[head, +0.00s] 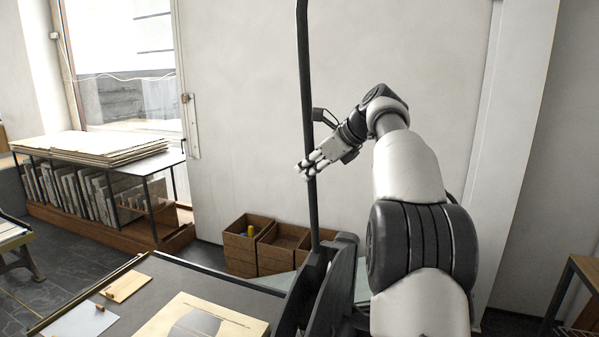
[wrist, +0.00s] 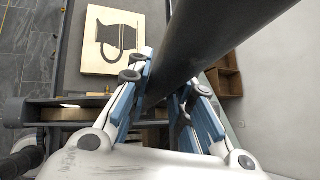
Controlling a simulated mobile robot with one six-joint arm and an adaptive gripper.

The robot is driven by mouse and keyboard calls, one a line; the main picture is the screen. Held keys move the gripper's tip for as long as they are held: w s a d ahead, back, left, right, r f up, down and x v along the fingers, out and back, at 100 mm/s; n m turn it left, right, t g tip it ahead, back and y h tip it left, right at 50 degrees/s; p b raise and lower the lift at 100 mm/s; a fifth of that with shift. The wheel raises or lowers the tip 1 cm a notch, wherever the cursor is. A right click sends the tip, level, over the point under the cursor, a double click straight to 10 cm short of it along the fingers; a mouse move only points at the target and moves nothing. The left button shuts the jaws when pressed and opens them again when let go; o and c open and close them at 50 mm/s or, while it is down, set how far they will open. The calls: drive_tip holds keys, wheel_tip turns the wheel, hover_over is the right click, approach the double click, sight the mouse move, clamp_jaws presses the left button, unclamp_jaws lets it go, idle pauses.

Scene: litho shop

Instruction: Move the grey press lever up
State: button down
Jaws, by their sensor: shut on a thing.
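The grey press lever (head: 307,90) is a long dark bar standing nearly upright in the head view. In the wrist view the lever (wrist: 215,40) runs diagonally from the upper right down between the blue-padded fingers of my gripper (wrist: 163,105). The lever's part behind the fingers is partly hidden there.
The press bed (head: 190,278) holds a pale stone (head: 175,322) with a dark print. Wooden crates (head: 250,262) stand on the floor behind it, by the white wall. A rack (head: 130,210) with boards stands at the left. The air left of the lever is clear.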

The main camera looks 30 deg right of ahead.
drive_tip(key=shift+w+d+r, duration=0.1)
drive_tip(key=shift+r, duration=0.2)
drive_tip(key=c, duration=1.8)
unclamp_jaws()
drive_tip(key=shift+c, duration=0.2)
drive_tip(key=o, duration=0.4)
drive_tip(key=shift+w+d+f, duration=0.1)
drive_tip(key=shift+d+f, duration=0.1)
drive_tip(key=shift+d, duration=0.05)
drive_tip(key=shift+a, duration=0.1)
drive_tip(key=v, duration=1.2)
